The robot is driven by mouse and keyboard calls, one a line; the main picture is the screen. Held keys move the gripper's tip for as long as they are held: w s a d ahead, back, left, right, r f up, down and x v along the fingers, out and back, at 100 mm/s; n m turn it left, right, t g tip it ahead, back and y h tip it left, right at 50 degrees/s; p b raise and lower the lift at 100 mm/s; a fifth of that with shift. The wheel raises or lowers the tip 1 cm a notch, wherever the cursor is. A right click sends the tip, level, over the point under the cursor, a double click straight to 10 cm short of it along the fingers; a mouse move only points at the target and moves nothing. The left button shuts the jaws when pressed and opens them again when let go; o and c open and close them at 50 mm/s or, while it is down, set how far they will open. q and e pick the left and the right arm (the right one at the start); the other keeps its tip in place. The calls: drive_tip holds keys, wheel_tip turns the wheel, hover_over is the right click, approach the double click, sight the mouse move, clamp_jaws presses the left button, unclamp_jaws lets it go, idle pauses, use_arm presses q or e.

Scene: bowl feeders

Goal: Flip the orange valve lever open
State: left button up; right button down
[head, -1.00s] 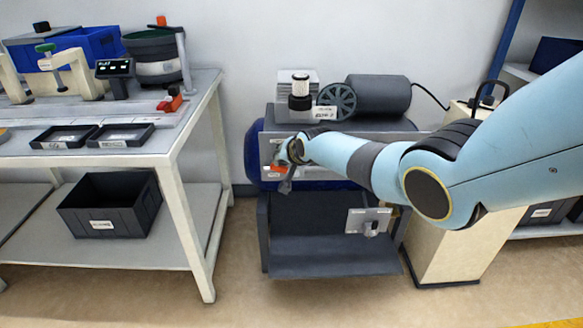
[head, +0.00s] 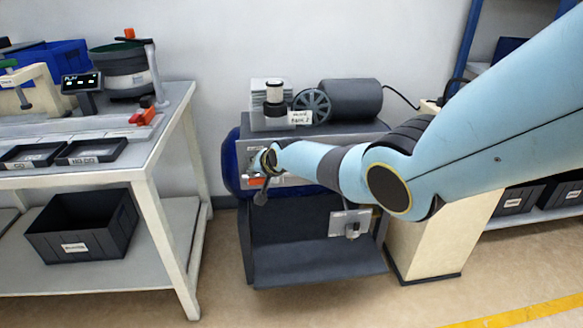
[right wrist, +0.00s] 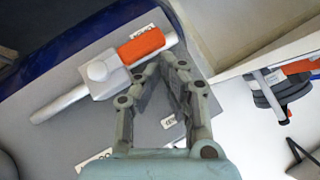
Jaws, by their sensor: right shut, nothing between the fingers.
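The orange valve lever (right wrist: 141,46) shows in the right wrist view on a pale valve body (right wrist: 103,70) with a pipe, in front of a grey panel. The lever appears roughly in line with the pipe. In the head view a bit of the orange lever (head: 255,182) shows on the front of the compressor unit, partly behind my right gripper (head: 262,194). In the right wrist view my right gripper (right wrist: 170,60) is shut and empty, its tips close beside the lever's lower edge. Whether they touch it I cannot tell. My left gripper is out of view.
The compressor unit has a dark motor cylinder (head: 352,100) on top and an open grey lower shelf (head: 315,270). A white workbench (head: 165,180) with trays stands at the left. A cream cabinet (head: 432,235) stands at the right. Open floor lies in front.

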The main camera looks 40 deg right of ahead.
sight(258, 179)
wheel_tip(258, 179, up, 5)
drive_tip(key=p, duration=0.3)
drive_tip(key=shift+w+f+p, duration=0.1)
drive_tip(key=shift+f+p, duration=0.1)
drive_tip(key=shift+p, duration=0.2)
drive_tip(key=s+a+r+p, duration=0.4)
drive_tip(key=s+r+p, duration=0.2)
drive_tip(key=shift+r, duration=0.2)
drive_tip(key=shift+s+f, duration=0.1)
